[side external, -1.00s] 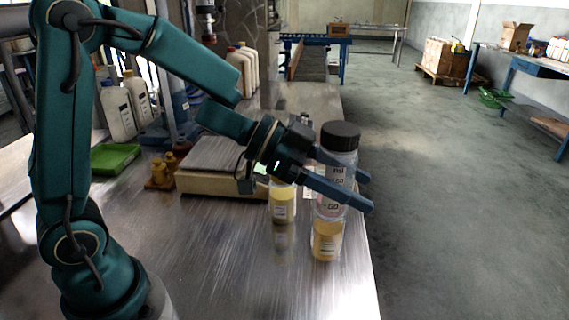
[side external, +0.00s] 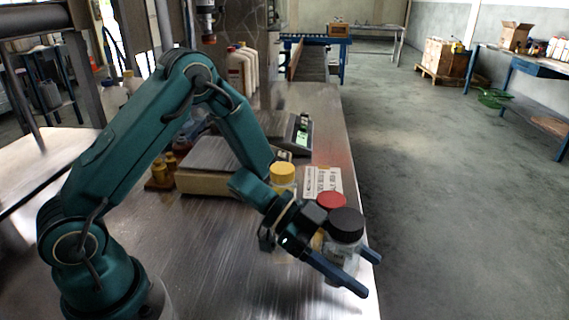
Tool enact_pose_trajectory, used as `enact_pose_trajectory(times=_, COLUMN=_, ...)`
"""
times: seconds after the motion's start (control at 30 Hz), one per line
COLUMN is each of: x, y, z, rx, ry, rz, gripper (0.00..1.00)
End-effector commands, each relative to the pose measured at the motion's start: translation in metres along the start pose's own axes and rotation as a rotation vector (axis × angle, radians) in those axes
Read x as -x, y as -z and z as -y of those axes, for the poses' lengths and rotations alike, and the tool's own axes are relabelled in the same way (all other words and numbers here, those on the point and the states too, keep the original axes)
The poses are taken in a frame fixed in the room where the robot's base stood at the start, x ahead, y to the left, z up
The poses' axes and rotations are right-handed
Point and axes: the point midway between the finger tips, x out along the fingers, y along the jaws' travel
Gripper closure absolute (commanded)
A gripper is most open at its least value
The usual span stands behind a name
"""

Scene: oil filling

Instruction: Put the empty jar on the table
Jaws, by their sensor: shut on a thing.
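The jar with a black lid (side external: 345,226) is clear and looks empty. My gripper (side external: 368,275) is shut on it, one finger on each side, low by the table's right edge. The jar looks about upright. Its bottom is hidden behind the near finger, so I cannot tell whether it touches the table (side external: 215,265). A red-lidded jar (side external: 331,200) with yellow contents stands close behind it, mostly hidden by the held jar and my gripper. I cannot tell whether the two touch. A yellow-lidded jar (side external: 283,174) stands further back left, its lower part behind my arm.
A scale (side external: 208,160) with a display (side external: 298,136) stands behind my arm. A white printed card (side external: 322,181) lies behind the red-lidded jar. Small yellow weights (side external: 163,172) sit left of the scale. White jugs (side external: 240,72) stand at the back. The front table area is clear.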

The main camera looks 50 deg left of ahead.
Motion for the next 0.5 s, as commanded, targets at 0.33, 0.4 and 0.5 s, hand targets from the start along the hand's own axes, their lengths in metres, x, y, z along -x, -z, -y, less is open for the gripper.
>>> enact_pose_trajectory(times=0.33, x=-0.013, y=-0.032, z=0.000, rx=0.003, ry=0.001, rz=0.001, gripper=0.84)
enact_pose_trajectory(times=0.4, x=-0.014, y=-0.034, z=0.000, rx=0.000, ry=0.002, rz=0.000, gripper=0.84)
enact_pose_trajectory(times=0.5, x=-0.014, y=-0.035, z=0.000, rx=-0.001, ry=0.002, rz=0.000, gripper=0.84)
